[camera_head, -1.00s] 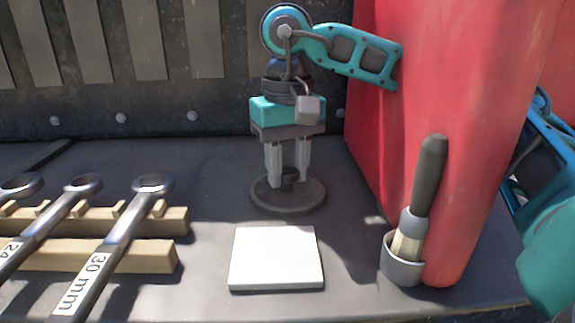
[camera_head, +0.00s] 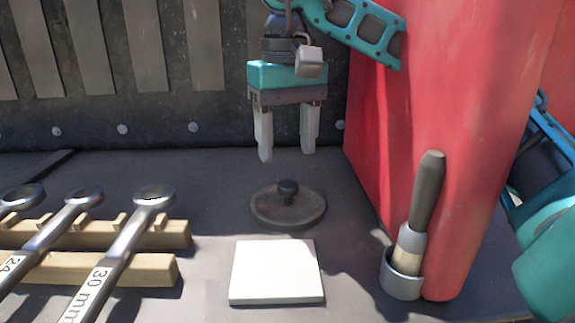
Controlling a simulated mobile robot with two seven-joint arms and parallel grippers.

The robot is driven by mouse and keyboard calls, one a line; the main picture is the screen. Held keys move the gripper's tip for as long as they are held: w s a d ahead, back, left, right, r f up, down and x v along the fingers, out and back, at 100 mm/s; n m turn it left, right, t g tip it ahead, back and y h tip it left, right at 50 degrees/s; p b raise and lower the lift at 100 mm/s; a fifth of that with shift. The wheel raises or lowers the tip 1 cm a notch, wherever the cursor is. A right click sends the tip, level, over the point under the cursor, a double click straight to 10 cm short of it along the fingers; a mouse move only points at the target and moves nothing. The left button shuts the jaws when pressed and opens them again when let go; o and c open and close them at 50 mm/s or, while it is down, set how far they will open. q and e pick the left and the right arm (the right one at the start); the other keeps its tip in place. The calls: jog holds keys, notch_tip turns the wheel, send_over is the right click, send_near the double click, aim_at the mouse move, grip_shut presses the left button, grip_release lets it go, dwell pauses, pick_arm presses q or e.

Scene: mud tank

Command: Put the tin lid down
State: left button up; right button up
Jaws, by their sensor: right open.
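The tin lid (camera_head: 268,208) is a dark round disc with a black knob on top. It lies flat on the dark surface, just behind the white square tile (camera_head: 277,272). My right gripper (camera_head: 287,155) is above and slightly behind the lid, pointing down, with its pale fingers apart and nothing between them. The lid's knob is clear of the fingers. My left gripper is not identifiable in the view.
Wrenches (camera_head: 128,240) lie on a wooden rack (camera_head: 150,270) at the left. A red container (camera_head: 440,120) stands at the right, with a dark-handled brush (camera_head: 427,190) in a grey cup (camera_head: 400,282) before it. A ribbed wall is behind.

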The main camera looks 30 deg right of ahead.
aim_at(287, 183)
notch_tip(287, 183, up, 5)
jog(key=shift+r+p, duration=0.2)
jog(key=shift+p, duration=0.7)
